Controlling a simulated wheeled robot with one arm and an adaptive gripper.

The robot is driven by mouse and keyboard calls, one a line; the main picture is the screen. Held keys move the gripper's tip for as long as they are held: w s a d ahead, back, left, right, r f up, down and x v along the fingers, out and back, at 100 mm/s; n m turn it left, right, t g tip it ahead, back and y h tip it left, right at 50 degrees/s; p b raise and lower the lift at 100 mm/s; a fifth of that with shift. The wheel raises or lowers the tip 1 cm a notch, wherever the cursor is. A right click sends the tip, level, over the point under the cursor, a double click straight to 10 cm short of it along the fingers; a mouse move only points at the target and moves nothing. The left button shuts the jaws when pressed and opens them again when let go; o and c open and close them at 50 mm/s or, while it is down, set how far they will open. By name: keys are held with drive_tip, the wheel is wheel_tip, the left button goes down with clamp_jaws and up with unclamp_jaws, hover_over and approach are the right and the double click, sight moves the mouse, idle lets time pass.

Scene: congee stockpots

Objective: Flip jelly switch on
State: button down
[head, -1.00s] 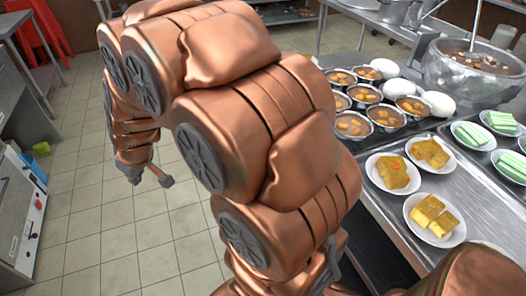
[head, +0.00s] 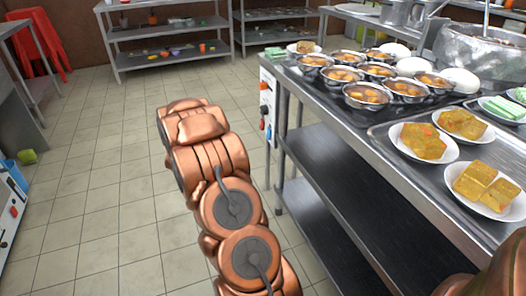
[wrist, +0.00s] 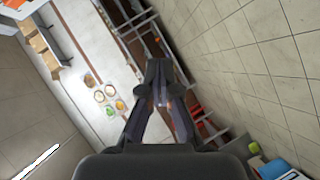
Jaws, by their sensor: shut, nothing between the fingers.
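A light panel (head: 266,108) with small red and blue controls is on the near-left end of the steel counter in the head view. Another light panel (head: 10,212) with a red control is on the unit at the far left. I cannot read any label, so I cannot tell which switch is the jelly switch or how it is set. My gripper (wrist: 160,92) shows in the wrist view, its dark fingers shut and empty. It is apart from both panels, and its end is hidden in the head view.
The steel counter (head: 330,150) carries several bowls (head: 367,95) and plates of yellow cake (head: 423,140). A steel rack (head: 168,35) stands at the back. A red chair (head: 48,45) is at the upper left. Tiled floor (head: 110,180) is clear between the units.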

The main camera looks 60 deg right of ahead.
drive_tip(key=s+d+f+g+h+b, duration=0.3)
drive_tip(key=s+d+f, duration=0.4)
drive_tip(key=d, duration=0.1)
drive_tip(key=shift+s+d+f+h+b, duration=0.15)
drive_tip(key=shift+s+h+b, duration=0.15)
drive_tip(key=shift+s+h, duration=0.1)
drive_tip(key=b, duration=0.4)
approach(268, 134)
drive_tip(key=w+d+f, duration=0.2)
drive_tip(key=w+d, duration=0.1)
drive_tip(key=w, duration=0.2)
drive_tip(key=shift+s+d+f+b, duration=0.1)
drive_tip(key=shift+s+d+b, duration=0.45)
drive_tip(key=shift+d, duration=0.35)
drive_tip(key=shift+s+d+b, duration=0.45)
drive_tip(key=shift+s+d, duration=0.2)
drive_tip(key=shift+d, duration=0.2)
drive_tip(key=shift+w+p, duration=0.1)
drive_tip(key=shift+p, duration=0.55)
